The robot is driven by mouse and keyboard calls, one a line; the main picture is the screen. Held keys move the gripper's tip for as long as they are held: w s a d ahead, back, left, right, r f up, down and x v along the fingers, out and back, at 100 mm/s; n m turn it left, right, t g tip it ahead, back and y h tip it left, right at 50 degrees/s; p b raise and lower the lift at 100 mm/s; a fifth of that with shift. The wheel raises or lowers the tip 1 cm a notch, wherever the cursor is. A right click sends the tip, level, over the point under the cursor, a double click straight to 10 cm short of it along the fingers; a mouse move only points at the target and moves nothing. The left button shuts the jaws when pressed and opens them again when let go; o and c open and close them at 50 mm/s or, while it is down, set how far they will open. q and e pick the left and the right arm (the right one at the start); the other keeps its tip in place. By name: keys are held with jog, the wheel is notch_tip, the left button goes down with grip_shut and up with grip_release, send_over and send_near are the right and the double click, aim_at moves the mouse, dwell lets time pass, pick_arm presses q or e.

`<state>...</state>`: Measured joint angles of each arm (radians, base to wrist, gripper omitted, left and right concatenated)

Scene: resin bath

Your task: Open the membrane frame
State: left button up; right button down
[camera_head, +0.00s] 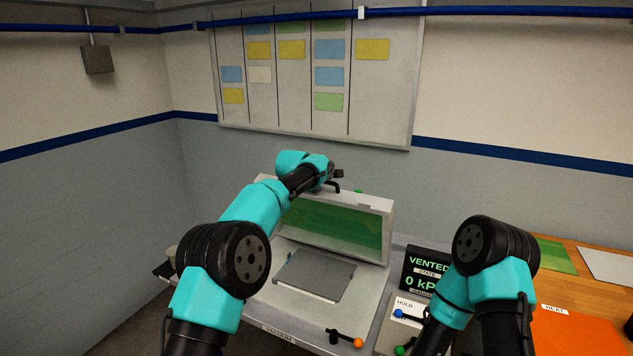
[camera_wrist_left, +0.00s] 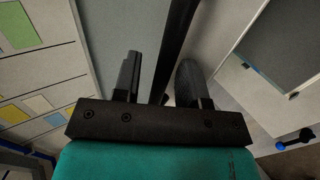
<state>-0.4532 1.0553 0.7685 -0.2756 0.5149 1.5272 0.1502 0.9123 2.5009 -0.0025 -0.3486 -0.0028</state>
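The membrane frame (camera_head: 384,230) stands raised at the back of the vacuum table, its green membrane (camera_head: 335,226) facing me. My left gripper (camera_head: 338,181) is at the frame's top edge, and the arm covers the frame's left part. In the left wrist view my left gripper (camera_wrist_left: 158,78) has its fingers apart, with a dark bar (camera_wrist_left: 178,40) running between them. I see gaps beside the bar; contact is unclear. My right gripper is outside the views; only the right arm shows.
A grey plate (camera_head: 314,275) lies on the table bed (camera_head: 300,306) before the frame. An orange-tipped lever (camera_head: 345,339) is at the front. A display (camera_head: 424,272) reads VENTED, 0 kPa. A wooden bench (camera_head: 580,285) with coloured sheets is at the right.

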pick_arm(q)
jog(key=v, duration=1.7)
jog(key=shift+a, duration=0.2)
jog(key=shift+s, duration=0.1)
jog(key=s+a+f+m+g, duration=0.1)
jog(key=s+a+f+m, duration=0.2)
jog(key=f, duration=0.9)
jog(key=s+a+f+g, duration=0.25)
jog(key=a+f, duration=0.25)
jog(key=f, duration=0.7)
jog(key=s+a+f+m+g, duration=0.15)
jog(key=s+a+f, duration=0.25)
jog(key=f, duration=0.8)
jog(key=s+a+f+m+g+y, duration=0.1)
jog(key=s+a+f+m, duration=0.35)
jog(key=s+f, duration=0.85)
jog(key=s+a+f+g, duration=0.1)
jog(key=s+a+f, duration=0.2)
jog(key=s, duration=0.6)
jog(key=s+a+f+m+g, duration=0.1)
jog(key=s+a+f, duration=0.3)
jog(key=s, duration=0.6)
jog(key=shift+s+g+y, duration=0.2)
jog(key=shift+g+y, duration=0.1)
jog(key=shift+g, duration=0.1)
